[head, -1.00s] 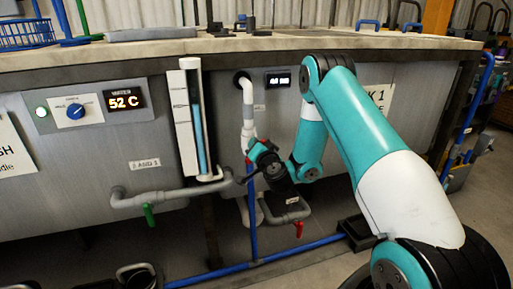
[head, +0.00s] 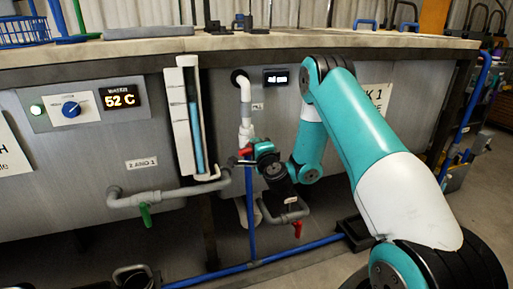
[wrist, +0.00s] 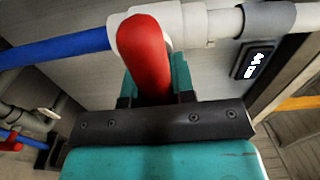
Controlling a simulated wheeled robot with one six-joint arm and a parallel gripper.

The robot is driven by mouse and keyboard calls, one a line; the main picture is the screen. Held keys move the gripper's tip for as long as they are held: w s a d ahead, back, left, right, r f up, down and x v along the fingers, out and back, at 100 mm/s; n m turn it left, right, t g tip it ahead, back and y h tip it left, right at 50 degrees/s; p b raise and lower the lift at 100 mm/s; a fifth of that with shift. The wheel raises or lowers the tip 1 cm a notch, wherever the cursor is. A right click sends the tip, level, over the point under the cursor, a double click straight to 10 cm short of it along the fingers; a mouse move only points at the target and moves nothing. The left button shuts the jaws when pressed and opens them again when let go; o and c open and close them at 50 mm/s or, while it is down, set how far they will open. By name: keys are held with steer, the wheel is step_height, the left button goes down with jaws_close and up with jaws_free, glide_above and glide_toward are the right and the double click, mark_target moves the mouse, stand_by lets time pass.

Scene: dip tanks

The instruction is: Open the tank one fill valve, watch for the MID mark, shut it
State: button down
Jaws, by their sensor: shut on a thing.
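My gripper (wrist: 153,88) is shut on the red valve handle (wrist: 143,50), which stands between its fingers in the wrist view. In the head view the handle (head: 246,151) shows as a small red piece at the gripper (head: 249,158), on the white fill pipe (head: 246,100) where it meets the blue pipe (head: 250,210). The sight gauge (head: 181,125) is a white frame left of the gripper. Its tube (head: 195,130) shows a blue column rising over much of its height; the marks are too small to read. Part of the "1" sign (head: 375,100) is behind my arm.
A small dark display (head: 277,77) beside the pipe is unreadable. The heater panel (head: 122,98) reads 52 C. A green drain handle (head: 145,215) and another red handle (head: 298,229) hang lower on grey pipes. A blue pipe (head: 280,251) runs along the floor.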

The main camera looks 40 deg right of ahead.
steer(key=shift+s+d+m, duration=0.1)
steer(key=shift+d+m, duration=0.15)
steer(key=shift+m, duration=0.25)
steer(key=c, duration=1)
jaws_free()
steer(key=shift+o, duration=0.2)
steer(key=shift+a, duration=0.1)
steer(key=shift+f, duration=0.1)
